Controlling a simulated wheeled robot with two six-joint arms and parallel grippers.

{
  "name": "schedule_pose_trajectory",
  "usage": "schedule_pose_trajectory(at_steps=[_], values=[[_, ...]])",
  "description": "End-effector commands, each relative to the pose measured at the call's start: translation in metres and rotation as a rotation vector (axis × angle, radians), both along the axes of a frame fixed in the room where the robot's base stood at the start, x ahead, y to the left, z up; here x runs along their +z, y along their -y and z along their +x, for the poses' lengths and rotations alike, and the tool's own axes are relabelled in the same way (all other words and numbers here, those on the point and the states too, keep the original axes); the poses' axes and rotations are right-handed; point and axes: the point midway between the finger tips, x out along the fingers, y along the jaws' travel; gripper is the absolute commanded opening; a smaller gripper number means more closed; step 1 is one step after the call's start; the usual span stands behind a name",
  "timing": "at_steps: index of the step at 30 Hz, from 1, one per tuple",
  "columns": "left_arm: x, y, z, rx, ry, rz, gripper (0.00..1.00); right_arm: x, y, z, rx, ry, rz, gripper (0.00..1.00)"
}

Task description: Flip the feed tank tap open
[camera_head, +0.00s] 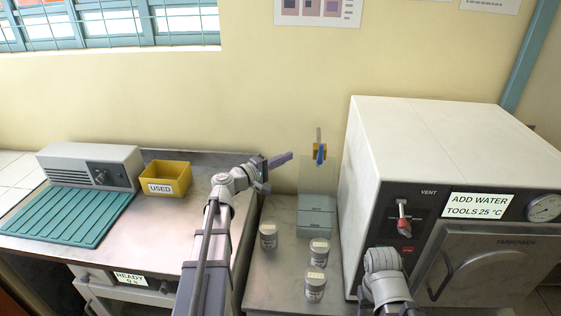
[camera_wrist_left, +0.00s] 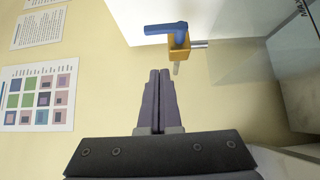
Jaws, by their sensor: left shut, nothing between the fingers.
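The feed tank tap has a brass-yellow body (camera_wrist_left: 179,52) and a blue lever (camera_wrist_left: 167,29). In the left wrist view the lever lies crosswise over the body, its long end to the left; a short pipe leaves the body to the right. My right gripper is out of view; only my right arm shows.
Several lidded jars (camera_head: 316,288) stand on the bench in front of the tank. A yellow USED bin (camera_head: 166,172) and a teal ribbed mat (camera_head: 60,215) lie left. The wall is behind.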

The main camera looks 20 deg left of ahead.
Motion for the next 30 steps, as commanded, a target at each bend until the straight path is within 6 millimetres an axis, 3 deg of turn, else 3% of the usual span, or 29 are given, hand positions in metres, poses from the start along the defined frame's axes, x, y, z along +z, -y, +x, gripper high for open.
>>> schedule_pose_trajectory(at_steps=[3, 8, 16, 30], values=[[0.0, 0.013, 0.026, -0.004, 0.0, 0.0, 0.0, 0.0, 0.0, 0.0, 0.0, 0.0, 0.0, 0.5], [0.0, 0.028, 0.05, -0.002, 0.0, 0.0, 0.0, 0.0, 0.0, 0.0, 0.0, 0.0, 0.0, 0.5], [0.0, 0.058, 0.054, -0.001, 0.0, 0.0, 0.0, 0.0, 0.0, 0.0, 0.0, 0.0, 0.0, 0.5], [0.0, 0.063, 0.055, 0.0, 0.0, 0.0, 0.0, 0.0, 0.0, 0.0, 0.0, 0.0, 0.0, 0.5]])
